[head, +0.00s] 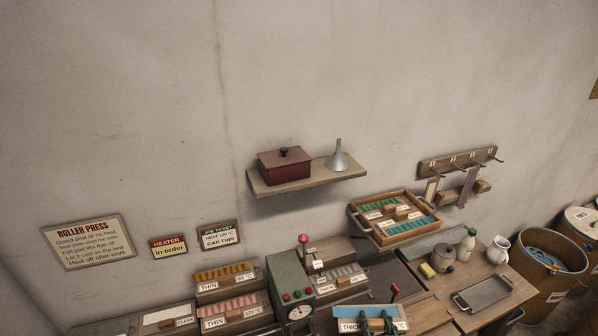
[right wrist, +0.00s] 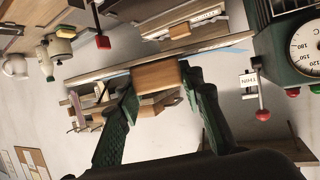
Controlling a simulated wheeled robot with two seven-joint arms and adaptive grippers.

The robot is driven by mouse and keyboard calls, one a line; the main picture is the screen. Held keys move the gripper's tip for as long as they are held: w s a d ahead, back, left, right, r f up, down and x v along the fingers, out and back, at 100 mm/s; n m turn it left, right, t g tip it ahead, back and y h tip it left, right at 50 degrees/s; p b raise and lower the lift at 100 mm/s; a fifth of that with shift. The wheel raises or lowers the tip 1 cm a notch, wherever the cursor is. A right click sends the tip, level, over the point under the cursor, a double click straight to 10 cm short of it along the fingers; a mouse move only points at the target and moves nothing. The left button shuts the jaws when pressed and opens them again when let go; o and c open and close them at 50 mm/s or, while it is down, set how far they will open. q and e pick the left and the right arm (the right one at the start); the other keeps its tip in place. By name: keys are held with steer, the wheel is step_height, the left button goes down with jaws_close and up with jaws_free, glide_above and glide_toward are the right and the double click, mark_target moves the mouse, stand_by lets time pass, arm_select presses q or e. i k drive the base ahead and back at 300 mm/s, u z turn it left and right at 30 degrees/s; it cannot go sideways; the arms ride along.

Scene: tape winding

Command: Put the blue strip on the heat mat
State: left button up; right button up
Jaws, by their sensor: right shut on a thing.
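My right gripper (head: 375,322), with green fingers, is at the bottom edge of the head view, in front of a blue strip (head: 350,312). A label reading "THICK" shows beside the fingers there. In the right wrist view the gripper (right wrist: 160,90) is shut on a wooden block (right wrist: 156,75). I cannot pick out the heat mat for certain; a dark flat surface (head: 372,290) lies just behind the strip. My left gripper is not in view.
Labelled strip boxes (head: 230,318) stand further left. A wooden tray of strips (head: 358,222) is behind. A metal tray (head: 482,293), bottle (head: 467,246) and jug (head: 497,250) stand to the right.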

mark_target(384, 278)
steer(key=z, duration=0.55)
steer(key=k, duration=0.65)
steer(key=z, duration=0.75)
steer(key=i, duration=1.35)
steer(key=u, duration=0.85)
steer(key=i, duration=0.3)
steer(key=u, duration=0.35)
